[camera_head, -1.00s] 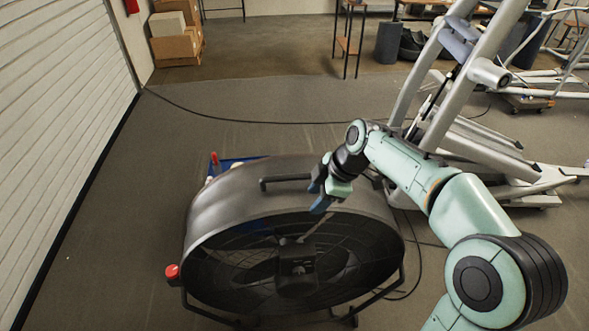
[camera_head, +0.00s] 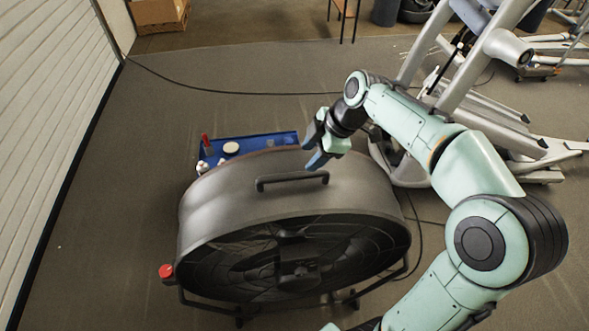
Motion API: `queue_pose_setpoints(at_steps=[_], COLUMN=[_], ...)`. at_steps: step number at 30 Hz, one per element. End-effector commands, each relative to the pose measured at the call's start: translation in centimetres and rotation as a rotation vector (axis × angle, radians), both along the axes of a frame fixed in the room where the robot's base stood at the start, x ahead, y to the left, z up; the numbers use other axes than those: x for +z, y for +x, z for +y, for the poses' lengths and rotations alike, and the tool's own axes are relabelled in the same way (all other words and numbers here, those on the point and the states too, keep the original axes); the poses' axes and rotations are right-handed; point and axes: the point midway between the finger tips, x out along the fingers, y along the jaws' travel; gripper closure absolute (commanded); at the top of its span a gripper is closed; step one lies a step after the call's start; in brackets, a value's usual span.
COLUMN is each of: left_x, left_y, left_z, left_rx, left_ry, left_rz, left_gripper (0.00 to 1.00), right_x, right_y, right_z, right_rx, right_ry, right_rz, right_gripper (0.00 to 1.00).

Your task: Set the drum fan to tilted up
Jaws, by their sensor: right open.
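The drum fan (camera_head: 215,215) is a large grey metal drum on a dark tube stand in the lower middle of the head view. Its dark grille faces toward me and downward, and its curved top shows widely. A black bar handle (camera_head: 291,181) sits on the top of the drum. A red knob (camera_head: 166,271) is at the left side of the stand. My right gripper (camera_head: 311,150) is above the far right part of the drum top, just beyond the handle. Its blue-tipped fingers are open with nothing between them. My left gripper is not in view.
A blue tray (camera_head: 262,141) with small items lies behind the fan. A grey elliptical trainer (camera_head: 440,80) stands at the right. A black cable (camera_head: 230,92) crosses the floor behind. A shutter wall (camera_head: 40,130) runs along the left. A cardboard box (camera_head: 158,12) is far back.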

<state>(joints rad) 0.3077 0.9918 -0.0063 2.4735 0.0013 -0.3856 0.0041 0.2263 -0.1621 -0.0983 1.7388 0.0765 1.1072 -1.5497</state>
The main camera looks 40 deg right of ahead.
Motion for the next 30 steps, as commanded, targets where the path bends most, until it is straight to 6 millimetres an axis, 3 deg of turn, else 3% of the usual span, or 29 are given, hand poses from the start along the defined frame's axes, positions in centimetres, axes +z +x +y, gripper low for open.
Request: queue_pose_setpoints(at_steps=[6,12,18,27,29,30], left_x=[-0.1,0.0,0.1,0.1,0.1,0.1], left_y=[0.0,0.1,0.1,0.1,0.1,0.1], left_z=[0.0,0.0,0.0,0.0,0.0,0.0], left_rx=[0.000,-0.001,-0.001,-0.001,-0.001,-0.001], left_ry=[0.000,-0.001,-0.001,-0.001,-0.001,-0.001], left_rz=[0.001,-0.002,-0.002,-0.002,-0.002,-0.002], left_gripper=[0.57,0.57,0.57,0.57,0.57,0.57], right_x=[-4.6,-7.5,-8.9,-9.1,-9.1,-9.1], right_y=[1.6,2.9,3.4,3.5,3.5,3.5], right_z=[1.3,2.1,2.4,2.5,2.5,2.5], right_rx=[0.002,0.000,0.000,0.000,0.000,0.000], right_ry=[0.002,0.001,0.000,0.000,0.000,0.000], right_rz=[0.007,0.004,0.001,0.000,0.000,0.000], right_gripper=[0.52,0.52,0.52,0.52,0.68,0.81])
